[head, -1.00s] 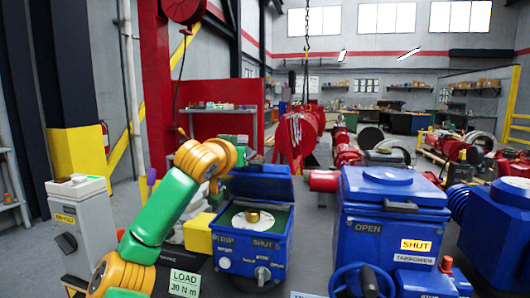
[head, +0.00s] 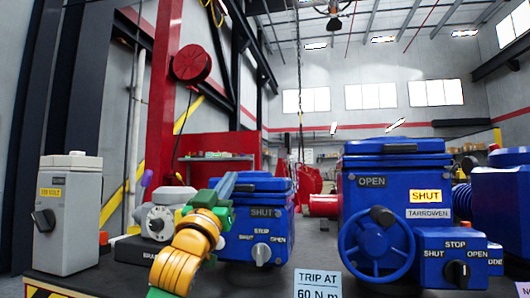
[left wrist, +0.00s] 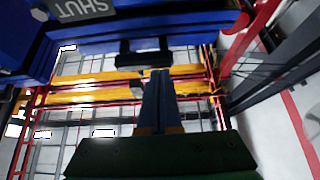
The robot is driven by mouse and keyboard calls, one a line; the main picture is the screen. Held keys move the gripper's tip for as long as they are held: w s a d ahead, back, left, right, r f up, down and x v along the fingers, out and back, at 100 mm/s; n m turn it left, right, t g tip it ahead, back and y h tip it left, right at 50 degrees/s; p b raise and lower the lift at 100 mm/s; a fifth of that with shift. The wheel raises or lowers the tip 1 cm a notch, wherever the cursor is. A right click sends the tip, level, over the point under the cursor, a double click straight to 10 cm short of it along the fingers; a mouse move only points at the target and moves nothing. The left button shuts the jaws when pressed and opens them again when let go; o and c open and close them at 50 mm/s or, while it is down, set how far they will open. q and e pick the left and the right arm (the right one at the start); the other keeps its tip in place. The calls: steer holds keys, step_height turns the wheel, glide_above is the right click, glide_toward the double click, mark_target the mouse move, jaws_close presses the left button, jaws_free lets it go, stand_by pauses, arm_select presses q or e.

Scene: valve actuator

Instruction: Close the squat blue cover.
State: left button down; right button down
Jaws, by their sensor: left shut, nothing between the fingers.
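The squat blue cover (head: 262,184) is on top of the smaller blue actuator box (head: 262,228), which has SHUT, STOP and OPEN labels. It looks low and near level over the box, but from this low view I cannot tell whether it sits fully down. My left gripper (head: 229,177) is at the cover's front left, blue fingers pointing up, shut and empty. In the left wrist view the shut fingers (left wrist: 157,80) point toward a black handle-like bar (left wrist: 143,56) beside a blue edge. Whether they touch is unclear. My right gripper is not in view.
A larger blue actuator (head: 400,195) with a handwheel (head: 376,246) stands to the right. A grey switch box (head: 68,215) stands at the left, and a grey round-faced unit (head: 160,218) is left of my gripper. A TRIP AT card (head: 318,284) stands in front.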

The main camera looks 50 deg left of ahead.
arm_select(q)
steer(key=shift+s+d+f+b, duration=0.2)
steer(key=shift+f+b, duration=0.4)
steer(key=shift+f, duration=0.05)
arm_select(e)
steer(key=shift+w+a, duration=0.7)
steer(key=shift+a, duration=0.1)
arm_select(q)
steer(key=shift+r, duration=0.1)
